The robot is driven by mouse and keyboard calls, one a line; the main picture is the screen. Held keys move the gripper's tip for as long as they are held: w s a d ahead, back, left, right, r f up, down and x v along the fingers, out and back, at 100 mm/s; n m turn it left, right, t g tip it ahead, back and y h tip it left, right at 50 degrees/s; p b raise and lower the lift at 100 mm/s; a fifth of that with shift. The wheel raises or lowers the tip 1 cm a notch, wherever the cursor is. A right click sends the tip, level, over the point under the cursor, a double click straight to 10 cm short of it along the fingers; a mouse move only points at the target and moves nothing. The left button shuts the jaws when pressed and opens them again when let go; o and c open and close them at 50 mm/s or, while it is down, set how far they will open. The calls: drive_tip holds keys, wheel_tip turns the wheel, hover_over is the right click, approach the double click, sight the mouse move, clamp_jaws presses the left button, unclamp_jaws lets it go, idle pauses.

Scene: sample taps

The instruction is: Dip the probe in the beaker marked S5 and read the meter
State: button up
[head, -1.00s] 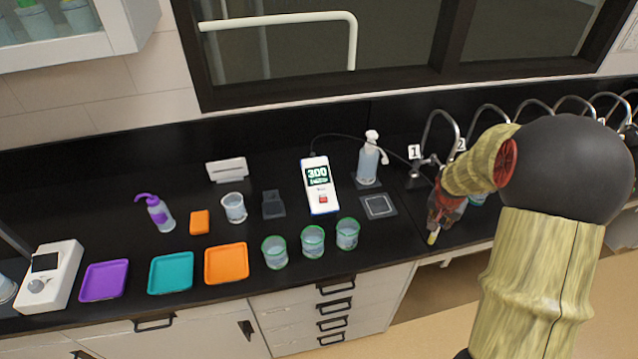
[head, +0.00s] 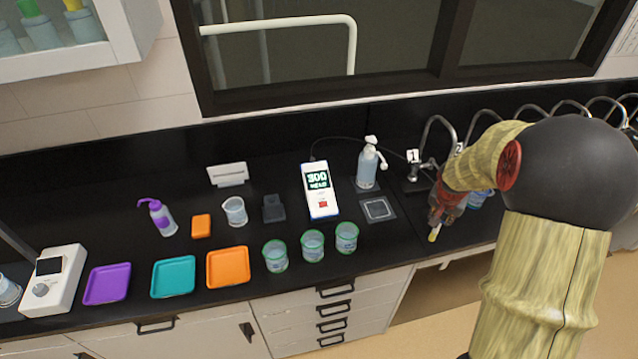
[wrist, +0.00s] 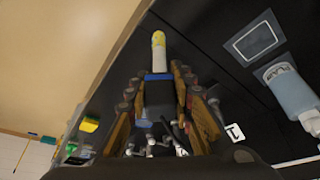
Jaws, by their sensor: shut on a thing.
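My gripper (wrist: 160,90) is shut on the probe (wrist: 158,52), a pale stick with a yellow tip and a blue band, in the wrist view. In the head view the probe's yellow tip (head: 433,235) points down over the bench's front part, right of the beakers. The meter (head: 318,190) stands at the back middle with its lit screen; the large figures look like 300. Three green-rimmed beakers, a left one (head: 275,256), a middle one (head: 312,245) and a right one (head: 346,237), stand in a row near the front edge. I cannot read any S5 mark on them.
Purple (head: 107,284), teal (head: 173,277) and orange (head: 228,267) trays line the front left. Taps (head: 421,165) stand behind my arm.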

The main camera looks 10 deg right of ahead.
drive_tip(key=shift+r+p, duration=1.45)
drive_tip(key=shift+r, duration=1.35)
drive_tip(key=shift+r+p, duration=0.65)
drive_tip(key=shift+r, duration=0.9)
